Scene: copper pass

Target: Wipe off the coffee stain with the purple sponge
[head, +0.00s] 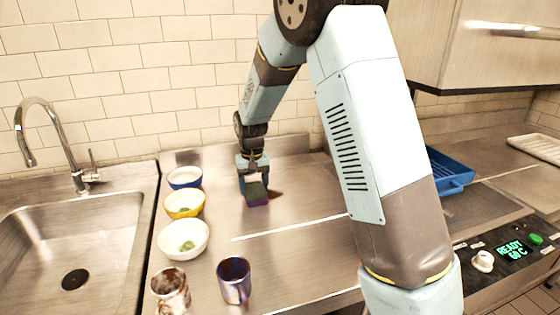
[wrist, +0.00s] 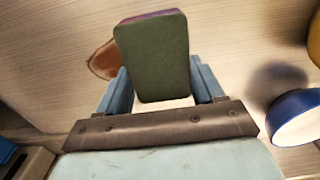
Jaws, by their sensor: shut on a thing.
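The sponge (head: 256,197) is in my gripper (head: 253,180), near the back of the steel counter. It has a dark green pad and a purple layer. In the wrist view the sponge (wrist: 153,58) shows its green face between the two fingers of my gripper (wrist: 160,85), which is shut on it. The brown coffee stain (head: 275,193) lies on the counter just right of the sponge. In the wrist view the stain (wrist: 103,60) shows at the sponge's left edge, partly hidden by it. I cannot tell whether the sponge touches the counter.
Left of my gripper stand a blue bowl (head: 185,177), a yellow bowl (head: 184,204) and a white bowl (head: 184,240). Two mugs (head: 234,281) (head: 171,291) stand in front. A sink (head: 75,240) is at left, a blue tray (head: 450,171) at right. The counter's middle is clear.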

